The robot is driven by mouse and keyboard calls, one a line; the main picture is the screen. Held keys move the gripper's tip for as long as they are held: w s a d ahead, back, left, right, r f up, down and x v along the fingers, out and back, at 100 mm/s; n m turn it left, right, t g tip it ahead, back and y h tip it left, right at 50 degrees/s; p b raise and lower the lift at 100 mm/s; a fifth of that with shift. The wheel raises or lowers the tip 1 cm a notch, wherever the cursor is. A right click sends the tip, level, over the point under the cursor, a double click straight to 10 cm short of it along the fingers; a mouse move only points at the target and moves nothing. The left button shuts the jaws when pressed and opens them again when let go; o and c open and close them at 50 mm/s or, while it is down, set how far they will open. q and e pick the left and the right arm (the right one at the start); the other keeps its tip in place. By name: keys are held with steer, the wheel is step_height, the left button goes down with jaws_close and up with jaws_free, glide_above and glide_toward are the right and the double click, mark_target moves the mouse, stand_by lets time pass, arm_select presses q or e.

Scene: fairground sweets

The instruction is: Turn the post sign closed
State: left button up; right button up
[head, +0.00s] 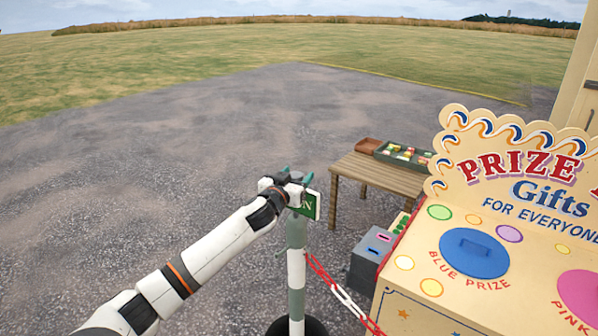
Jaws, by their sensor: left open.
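The post sign (314,206) is a small green board with a pale edge at the top of a grey and white post (296,268). The end of a pale word, seemingly an N, shows on its face; my gripper and wrist hide the rest. My left gripper (297,174) is at the top of the post, over the sign's left part. Its two teal fingertips are apart, one at each side of the post top. I cannot tell whether they touch the sign. My right gripper is not in view.
A red and white chain (340,292) hangs from the post toward the yellow prize stall (440,290) at the right. A wooden table (378,174) with a tray of sweets (404,156) stands behind, with a grey box (370,250) near it. The pavement at left is clear.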

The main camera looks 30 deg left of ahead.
arm_select(q)
steer(key=shift+w+a, duration=0.15)
steer(key=shift+w, duration=0.85)
steer(key=shift+c, duration=0.6)
jaws_close()
